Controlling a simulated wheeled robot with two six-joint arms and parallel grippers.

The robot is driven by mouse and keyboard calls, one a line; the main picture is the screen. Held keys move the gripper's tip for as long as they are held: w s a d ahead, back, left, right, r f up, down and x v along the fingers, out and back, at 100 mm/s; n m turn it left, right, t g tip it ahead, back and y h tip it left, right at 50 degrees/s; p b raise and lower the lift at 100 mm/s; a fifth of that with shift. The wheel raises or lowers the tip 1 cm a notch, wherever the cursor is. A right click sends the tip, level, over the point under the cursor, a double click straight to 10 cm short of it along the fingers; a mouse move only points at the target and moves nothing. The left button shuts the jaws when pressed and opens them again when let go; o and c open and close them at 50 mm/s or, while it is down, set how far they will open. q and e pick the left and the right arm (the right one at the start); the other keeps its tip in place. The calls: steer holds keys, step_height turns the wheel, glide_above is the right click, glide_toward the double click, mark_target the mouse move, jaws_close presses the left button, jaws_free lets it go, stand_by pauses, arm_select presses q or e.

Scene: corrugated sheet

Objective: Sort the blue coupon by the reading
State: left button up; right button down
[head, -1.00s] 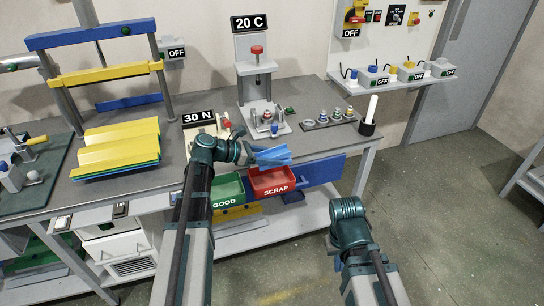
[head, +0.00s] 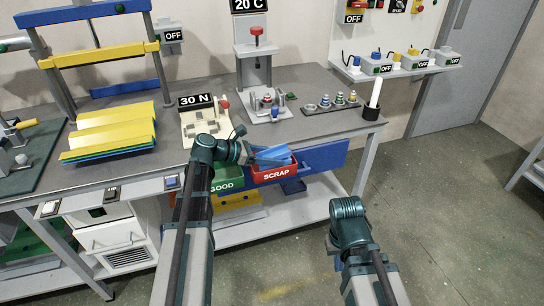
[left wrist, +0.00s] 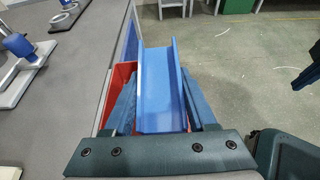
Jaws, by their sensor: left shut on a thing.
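The blue coupon (head: 275,153) is a bent, channel-shaped sheet. My left gripper (head: 258,154) is shut on it, at the mouth of the red SCRAP bin (head: 276,175). In the left wrist view the coupon (left wrist: 158,90) lies lengthwise between the two fingers, with the red bin (left wrist: 121,75) beneath and to its left. I cannot tell whether it touches the bin. The green GOOD bin (head: 226,183) hangs just left, partly hidden by my arm. A tester with a "30 N" sign (head: 197,100) stands behind.
Yellow corrugated sheets (head: 113,132) are stacked on the bench (head: 330,120). A press with a "20 C" sign (head: 250,5) and a black cup with a white stick (head: 371,112) stand farther back. The floor right of the bench is clear.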

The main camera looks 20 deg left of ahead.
stand_by(0.3)
arm_select(q)
steer(key=o, duration=1.4)
steer(key=shift+o, duration=0.2)
steer(key=p+v, duration=0.5)
steer(key=v, duration=0.9)
steer(key=shift+d, duration=0.15)
